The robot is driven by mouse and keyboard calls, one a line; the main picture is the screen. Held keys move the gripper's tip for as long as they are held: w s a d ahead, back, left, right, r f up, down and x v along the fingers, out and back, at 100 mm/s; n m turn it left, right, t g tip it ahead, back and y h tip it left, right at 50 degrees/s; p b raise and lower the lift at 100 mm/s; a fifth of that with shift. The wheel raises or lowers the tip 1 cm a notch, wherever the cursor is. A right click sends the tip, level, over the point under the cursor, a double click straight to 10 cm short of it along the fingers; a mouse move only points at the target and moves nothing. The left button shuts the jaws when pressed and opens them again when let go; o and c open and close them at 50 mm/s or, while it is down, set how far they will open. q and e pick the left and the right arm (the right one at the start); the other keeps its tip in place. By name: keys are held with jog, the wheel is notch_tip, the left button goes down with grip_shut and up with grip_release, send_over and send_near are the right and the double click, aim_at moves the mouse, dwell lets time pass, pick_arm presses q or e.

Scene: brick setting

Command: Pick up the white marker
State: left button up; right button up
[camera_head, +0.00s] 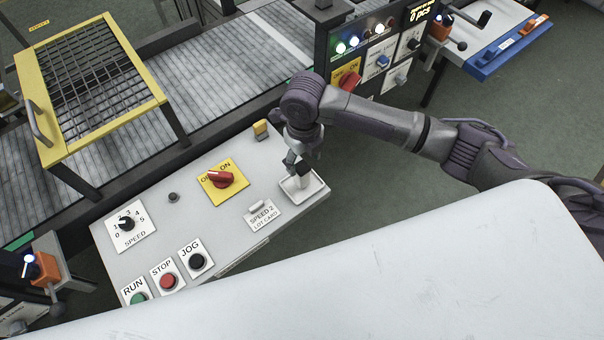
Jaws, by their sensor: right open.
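My right gripper (299,174) points down over a small white tray (316,190) at the right end of the grey control panel. Its fingers are open and reach low, at or just inside the tray. The gripper covers part of the tray, and I cannot make out a white marker there. My left gripper is not in view.
A conveyor (210,90) with a yellow-framed guard (158,88) runs behind. A white surface (400,270) fills the foreground.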

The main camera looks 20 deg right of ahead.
aim_at(302, 169)
jog(key=shift+f, duration=0.9)
notch_tip(302, 169, down, 5)
jog(key=shift+a+r+p, duration=0.1)
jog(key=shift+a+p, duration=0.05)
jog(key=shift+p, duration=0.85)
jog(key=shift+f, duration=0.3)
grip_shut()
